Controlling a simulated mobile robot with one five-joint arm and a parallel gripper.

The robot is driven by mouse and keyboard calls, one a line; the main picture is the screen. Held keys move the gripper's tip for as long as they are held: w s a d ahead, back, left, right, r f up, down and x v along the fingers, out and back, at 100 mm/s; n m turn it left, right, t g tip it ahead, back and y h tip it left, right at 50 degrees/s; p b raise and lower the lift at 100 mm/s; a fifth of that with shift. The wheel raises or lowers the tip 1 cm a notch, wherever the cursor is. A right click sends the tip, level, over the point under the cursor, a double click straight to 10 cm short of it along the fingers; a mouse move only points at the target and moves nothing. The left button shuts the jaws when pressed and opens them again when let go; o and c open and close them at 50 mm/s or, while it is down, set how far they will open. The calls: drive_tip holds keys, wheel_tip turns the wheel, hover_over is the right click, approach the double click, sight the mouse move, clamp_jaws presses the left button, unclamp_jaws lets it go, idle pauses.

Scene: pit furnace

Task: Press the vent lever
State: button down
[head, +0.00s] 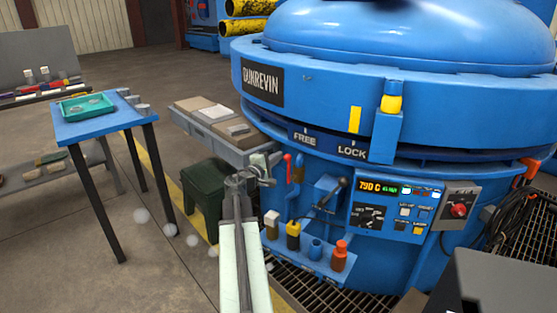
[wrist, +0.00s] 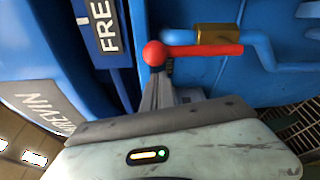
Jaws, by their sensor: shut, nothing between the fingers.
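A red lever (head: 288,165) with a ball end hangs on the front of the blue furnace, below the FREE mark. I take it to be the vent lever. In the wrist view the red lever (wrist: 205,50) runs across the picture, its ball at the left, beside a brass fitting (wrist: 218,40) on a blue pipe. My gripper (head: 268,172) is shut and empty, just left of the lever in the head view. In the wrist view its fingertips (wrist: 160,82) lie just below the ball and overlap it; I cannot tell whether they touch.
A control panel (head: 398,208) and another, black-knobbed lever (head: 342,184) sit right of the red lever. A tool shelf (head: 312,262) juts out below. A grey side tray (head: 222,130), a green stool (head: 205,198) and a blue table (head: 98,120) stand left.

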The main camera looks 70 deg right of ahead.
drive_tip(key=w+a, duration=0.4)
drive_tip(key=a, duration=0.4)
drive_tip(key=shift+a, duration=0.35)
drive_tip(key=shift+f, duration=0.1)
